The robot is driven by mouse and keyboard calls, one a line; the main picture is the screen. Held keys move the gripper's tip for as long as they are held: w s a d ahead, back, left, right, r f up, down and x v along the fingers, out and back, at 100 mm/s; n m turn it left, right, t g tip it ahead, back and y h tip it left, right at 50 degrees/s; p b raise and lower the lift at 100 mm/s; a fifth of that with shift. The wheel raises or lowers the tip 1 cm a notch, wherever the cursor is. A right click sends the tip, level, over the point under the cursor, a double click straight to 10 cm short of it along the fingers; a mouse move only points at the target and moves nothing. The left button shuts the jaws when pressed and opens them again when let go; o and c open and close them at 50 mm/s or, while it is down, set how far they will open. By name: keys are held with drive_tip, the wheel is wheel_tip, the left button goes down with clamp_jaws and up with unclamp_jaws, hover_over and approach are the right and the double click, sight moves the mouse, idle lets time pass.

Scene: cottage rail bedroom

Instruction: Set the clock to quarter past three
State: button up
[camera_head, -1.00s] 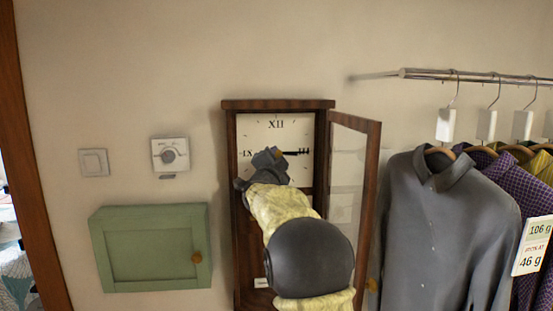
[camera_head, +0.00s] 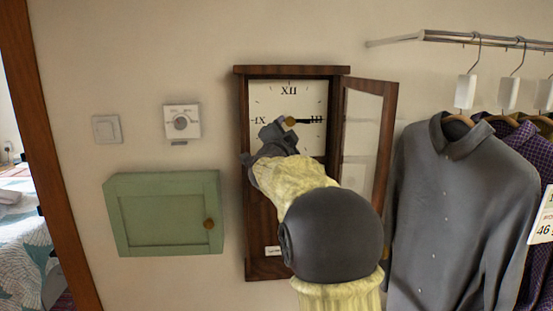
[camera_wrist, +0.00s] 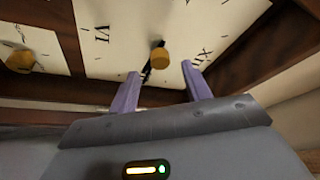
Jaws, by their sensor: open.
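The wall clock (camera_head: 242,180) is a tall dark wooden case with its glass door (camera_head: 362,125) swung open to the right. On its pale face (camera_head: 305,98), a dark hand points from the centre to III. A brass knob (camera_head: 290,121) stands out at the centre. In the wrist view, the knob (camera_wrist: 160,57) has a short dark hand (camera_wrist: 147,75) running down from it, between two numerals. My gripper (camera_head: 279,129) is at the face, just below and left of the knob, and hides its lower left part. In the wrist view, its two purple fingers (camera_wrist: 160,70) are apart and empty, just short of the knob.
Shirts (camera_head: 450,200) hang from a rail (camera_head: 480,40) at right, close to the open door. A bed (camera_head: 25,235) shows beyond the doorway.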

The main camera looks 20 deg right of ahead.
drive_tip(key=b+v, duration=0.4)
drive_tip(key=v, duration=0.9)
drive_tip(key=s+a+f+n+g+y, duration=0.1)
drive_tip(key=a+f+n+g+y, duration=0.2)
drive_tip(key=f, duration=0.5)
drive_tip(key=s+a+f+n+y, duration=0.2)
drive_tip(key=a+f+n+y, duration=0.15)
drive_tip(key=f+n, duration=0.4)
drive_tip(key=s+a+f+n+g+y, duration=0.1)
drive_tip(key=a+f+n+g+y, duration=0.3)
drive_tip(key=f, duration=0.6)
drive_tip(key=s+f+n+g+y, duration=0.1)
drive_tip(key=s+f+n+g, duration=0.3)
drive_tip(key=s+f, duration=1.2)
drive_tip(key=s+g, duration=0.3)
drive_tip(key=shift+s, duration=0.3)
drive_tip(key=shift+d+f, duration=0.1)
